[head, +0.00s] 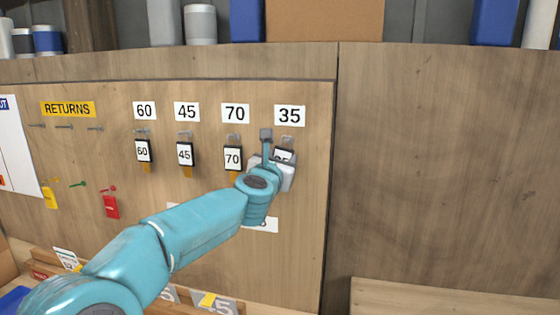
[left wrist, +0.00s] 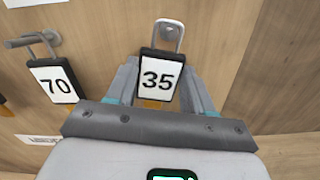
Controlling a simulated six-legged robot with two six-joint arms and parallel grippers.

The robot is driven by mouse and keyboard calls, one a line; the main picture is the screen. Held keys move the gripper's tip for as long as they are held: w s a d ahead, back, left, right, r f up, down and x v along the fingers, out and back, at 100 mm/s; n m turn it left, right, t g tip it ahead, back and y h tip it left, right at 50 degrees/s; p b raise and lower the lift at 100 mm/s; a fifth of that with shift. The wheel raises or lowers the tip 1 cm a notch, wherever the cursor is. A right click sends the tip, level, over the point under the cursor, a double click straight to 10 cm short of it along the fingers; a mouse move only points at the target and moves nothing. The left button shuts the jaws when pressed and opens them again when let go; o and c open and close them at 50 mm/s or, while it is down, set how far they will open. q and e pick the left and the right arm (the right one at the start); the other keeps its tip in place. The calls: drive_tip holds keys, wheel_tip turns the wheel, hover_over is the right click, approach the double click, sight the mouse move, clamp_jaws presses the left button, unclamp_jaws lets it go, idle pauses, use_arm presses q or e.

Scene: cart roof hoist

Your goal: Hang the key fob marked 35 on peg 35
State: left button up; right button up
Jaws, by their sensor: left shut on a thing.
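The key fob marked 35 (head: 285,154) is black with a white face, upright between the fingers of my left gripper (head: 272,174), which is shut on it. The fob shows fully in the left wrist view (left wrist: 160,77), with an orange-brown piece below it. Peg 35 (head: 287,139) is under the label 35 (head: 289,115). In the left wrist view the fob's metal loop (left wrist: 169,36) overlaps the peg's place; I cannot tell whether the loop is around the peg or just in front of it. My right gripper is not in view.
Fobs 60 (head: 142,151), 45 (head: 185,155) and 70 (head: 233,158) hang under their own labels to the left. A RETURNS label (head: 68,109) is above small pegs, with yellow and red tags below. The wooden panel (head: 440,170) to the right is bare.

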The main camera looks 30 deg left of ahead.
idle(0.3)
use_arm(q)
drive_tip(key=o, duration=1.3)
drive_tip(key=shift+c, duration=0.2)
drive_tip(key=shift+s, duration=0.1)
